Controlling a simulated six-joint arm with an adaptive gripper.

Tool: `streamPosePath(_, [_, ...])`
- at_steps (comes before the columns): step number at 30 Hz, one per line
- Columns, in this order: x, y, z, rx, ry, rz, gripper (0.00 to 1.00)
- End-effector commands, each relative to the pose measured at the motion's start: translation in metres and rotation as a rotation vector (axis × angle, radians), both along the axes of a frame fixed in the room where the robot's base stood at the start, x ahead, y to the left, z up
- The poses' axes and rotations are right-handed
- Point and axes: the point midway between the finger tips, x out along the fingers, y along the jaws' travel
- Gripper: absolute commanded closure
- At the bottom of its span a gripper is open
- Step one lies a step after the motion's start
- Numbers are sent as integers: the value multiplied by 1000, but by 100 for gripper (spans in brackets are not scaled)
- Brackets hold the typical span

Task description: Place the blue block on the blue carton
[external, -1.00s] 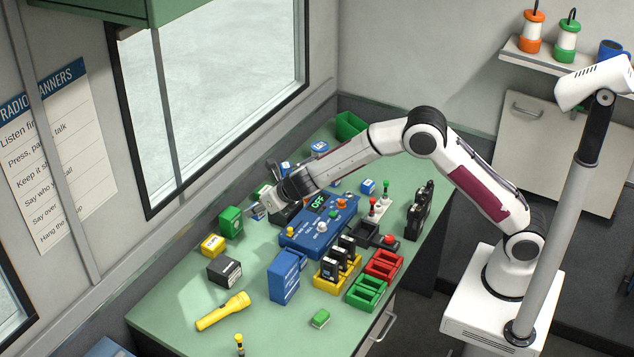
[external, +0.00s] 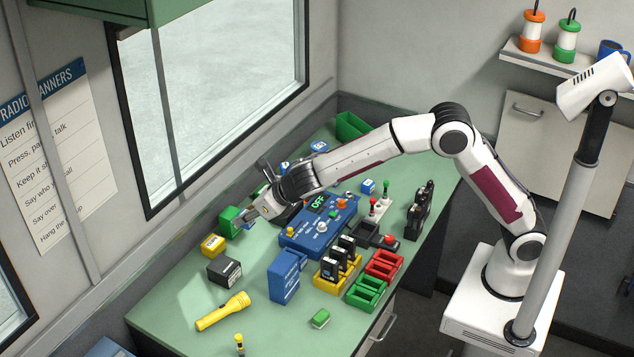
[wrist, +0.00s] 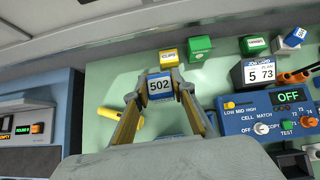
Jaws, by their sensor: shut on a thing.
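My gripper (wrist: 160,92) is shut on a small block with blue edges and a white label reading 502, the blue block (wrist: 160,86). In the external view my gripper (external: 248,222) holds it above the left part of the green bench, beside a green carton (external: 229,222). In the external view my wrist partly covers that row.
A yellow carton (external: 213,245), a black box (external: 225,272) and a yellow flashlight (external: 223,311) lie near my gripper. A blue control panel (external: 320,226) and a tall blue box (external: 285,276) stand to the right.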

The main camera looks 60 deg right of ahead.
Motion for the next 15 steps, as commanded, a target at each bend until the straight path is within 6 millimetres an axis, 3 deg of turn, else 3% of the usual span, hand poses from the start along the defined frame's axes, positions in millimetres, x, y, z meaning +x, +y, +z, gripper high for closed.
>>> streamPosePath(7, [-53,34,35,0,-2,33,97])
streamPosePath(15, [-105,34,45,-2,2,13,97])
